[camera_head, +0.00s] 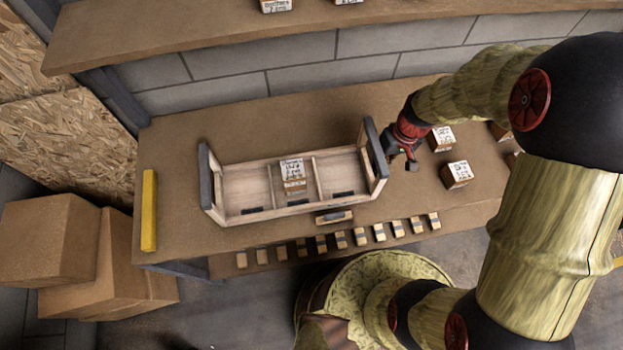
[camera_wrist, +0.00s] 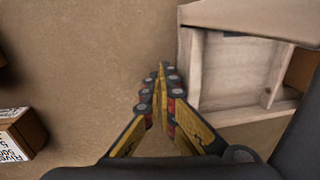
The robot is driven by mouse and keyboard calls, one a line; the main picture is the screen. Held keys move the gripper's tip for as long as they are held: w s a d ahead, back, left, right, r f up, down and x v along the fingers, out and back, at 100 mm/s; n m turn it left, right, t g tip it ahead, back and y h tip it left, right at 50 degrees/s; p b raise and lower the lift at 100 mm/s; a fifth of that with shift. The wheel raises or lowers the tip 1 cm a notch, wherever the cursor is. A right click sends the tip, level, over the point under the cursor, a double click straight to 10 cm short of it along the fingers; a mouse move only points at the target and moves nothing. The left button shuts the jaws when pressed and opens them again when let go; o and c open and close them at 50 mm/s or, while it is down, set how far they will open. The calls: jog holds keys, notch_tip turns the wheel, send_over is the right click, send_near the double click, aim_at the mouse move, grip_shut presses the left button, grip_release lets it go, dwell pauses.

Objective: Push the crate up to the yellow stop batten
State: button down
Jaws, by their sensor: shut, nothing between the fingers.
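The crate (camera_head: 242,187) is an open wooden box with dark end boards and several compartments, standing on the brown workbench (camera_head: 190,122). A small labelled box sits in its middle compartment. The yellow stop batten (camera_head: 149,210) lies near the bench's left end, with a clear gap between it and the crate's left end. My gripper (camera_head: 413,164) is shut and empty, low beside the crate's right end board. In the wrist view its fingertips (camera_wrist: 163,68) are together close by the crate's side (camera_wrist: 186,60); I cannot tell whether they touch it.
Small labelled boxes (camera_head: 458,173) stand on the bench right of my gripper; one shows in the wrist view (camera_wrist: 20,130). Several small blocks line the front edge. Cardboard boxes (camera_head: 50,240) stand on the floor at left. A shelf (camera_head: 200,28) runs above the back.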

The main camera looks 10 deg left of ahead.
aim_at(319, 180)
jog(key=shift+s+a+p, duration=0.4)
jog(key=shift+s+a, duration=0.5)
jog(key=shift+a, duration=1.9)
jog(key=shift+s+a+p, duration=0.45)
jog(key=shift+s+a, duration=0.5)
jog(key=shift+a, duration=1.9)
jog(key=shift+s+a+p, duration=0.4)
jog(key=shift+s+a, duration=0.5)
jog(key=shift+a, duration=1.9)
jog(key=shift+w+d+r+p, duration=0.25)
jog(key=shift+d+r, duration=0.25)
jog(key=shift+d, duration=0.3)
jog(key=shift+w+d+r+p, duration=0.25)
jog(key=shift+d+r, duration=0.3)
jog(key=shift+d, duration=0.25)
jog(key=shift+w+d+r+p, duration=0.25)
jog(key=shift+d+r, duration=0.25)
jog(key=shift+d, duration=0.3)
